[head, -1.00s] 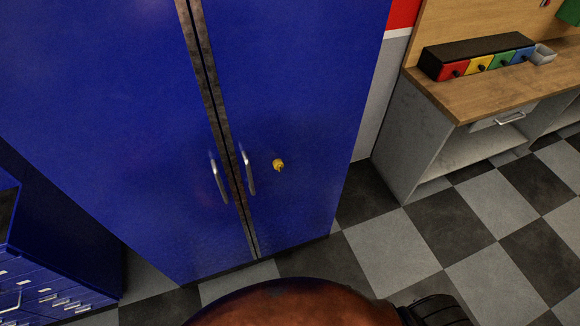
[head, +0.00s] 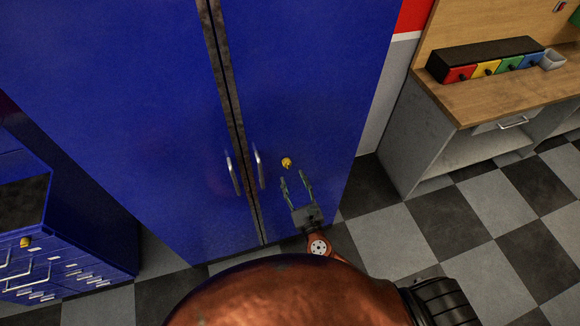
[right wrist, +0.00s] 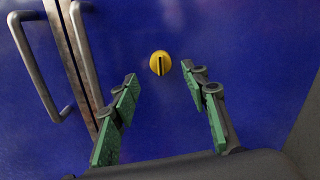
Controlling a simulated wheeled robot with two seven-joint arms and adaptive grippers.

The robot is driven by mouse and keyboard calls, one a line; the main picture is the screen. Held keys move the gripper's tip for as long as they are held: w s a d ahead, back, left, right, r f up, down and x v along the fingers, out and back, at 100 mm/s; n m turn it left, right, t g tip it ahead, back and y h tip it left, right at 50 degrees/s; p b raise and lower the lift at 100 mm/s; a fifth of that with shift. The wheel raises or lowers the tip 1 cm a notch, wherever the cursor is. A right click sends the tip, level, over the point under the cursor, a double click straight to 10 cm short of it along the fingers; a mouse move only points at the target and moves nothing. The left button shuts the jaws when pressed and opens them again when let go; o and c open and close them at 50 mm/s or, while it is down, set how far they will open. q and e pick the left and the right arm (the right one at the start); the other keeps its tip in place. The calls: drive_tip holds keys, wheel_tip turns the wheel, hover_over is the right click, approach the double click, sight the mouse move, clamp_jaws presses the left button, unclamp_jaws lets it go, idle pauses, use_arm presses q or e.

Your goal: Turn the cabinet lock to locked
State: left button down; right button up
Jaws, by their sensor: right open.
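The blue cabinet (head: 310,80) has two doors with a silver handle on each side of the middle seam. The lock is a small round yellow knob (head: 286,162) on the right door, right of the handles. In the right wrist view the knob (right wrist: 160,63) shows a dark slot that stands about upright. My right gripper (head: 295,175) is open and empty, just below the knob in the head view. In the right wrist view its green-padded fingers (right wrist: 160,75) spread to either side below the knob, apart from it. My left gripper is not in view.
The right door's handle (head: 258,166) stands out close to the left of the knob. A blue drawer unit (head: 90,240) stands at the left. A wooden-topped workbench (head: 480,95) with coloured bins (head: 487,69) is at the right. The checkered floor between is clear.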

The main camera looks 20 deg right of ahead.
sight(287, 164)
drive_tip(key=w, duration=0.5)
drive_tip(key=shift+w+p, duration=0.3)
drive_tip(key=shift+w, duration=0.1)
drive_tip(key=shift+c, duration=0.3)
clamp_jaws()
